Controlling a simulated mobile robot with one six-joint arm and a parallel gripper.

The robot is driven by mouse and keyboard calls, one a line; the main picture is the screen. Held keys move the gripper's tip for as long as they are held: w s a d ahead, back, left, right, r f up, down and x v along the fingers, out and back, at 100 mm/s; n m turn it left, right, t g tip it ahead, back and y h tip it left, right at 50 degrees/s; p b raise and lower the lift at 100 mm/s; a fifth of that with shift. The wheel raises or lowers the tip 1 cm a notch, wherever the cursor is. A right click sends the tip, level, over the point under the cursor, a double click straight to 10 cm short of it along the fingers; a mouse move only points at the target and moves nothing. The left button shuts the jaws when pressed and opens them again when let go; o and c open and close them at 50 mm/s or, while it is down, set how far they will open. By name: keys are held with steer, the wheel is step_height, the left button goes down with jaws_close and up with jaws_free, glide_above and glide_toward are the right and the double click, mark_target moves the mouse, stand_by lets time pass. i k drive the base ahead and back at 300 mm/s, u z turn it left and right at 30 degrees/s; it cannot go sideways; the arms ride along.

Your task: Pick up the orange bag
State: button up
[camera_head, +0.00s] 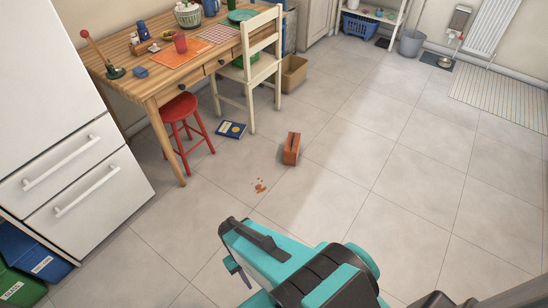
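An orange-brown upright object (291,150), which looks like the orange bag, stands on the tiled floor near the middle of the head view. It has a small dark mark at its top. My teal and black arm rises from the bottom edge, nearer to the camera and apart from the bag. A small dark part that may belong to my gripper (238,270) shows under the arm's left end. The fingers are not clear, so I cannot tell whether it is open or shut. Nothing visible touches the bag.
A brown stain (260,187) and a blue book (231,130) lie on the floor left of the bag. A red stool (181,108), wooden table (160,90), white chair (252,65) and cardboard box (293,73) stand behind. A white fridge (60,120) is left. Floor to the right is clear.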

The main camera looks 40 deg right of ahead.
mark_target(292, 150)
steer(key=u, duration=0.1)
steer(key=k, duration=0.45)
steer(key=u, duration=0.65)
steer(key=i, duration=1.5)
steer(key=z, duration=0.75)
steer(key=i, duration=0.55)
steer(key=z, duration=0.65)
steer(key=i, duration=0.65)
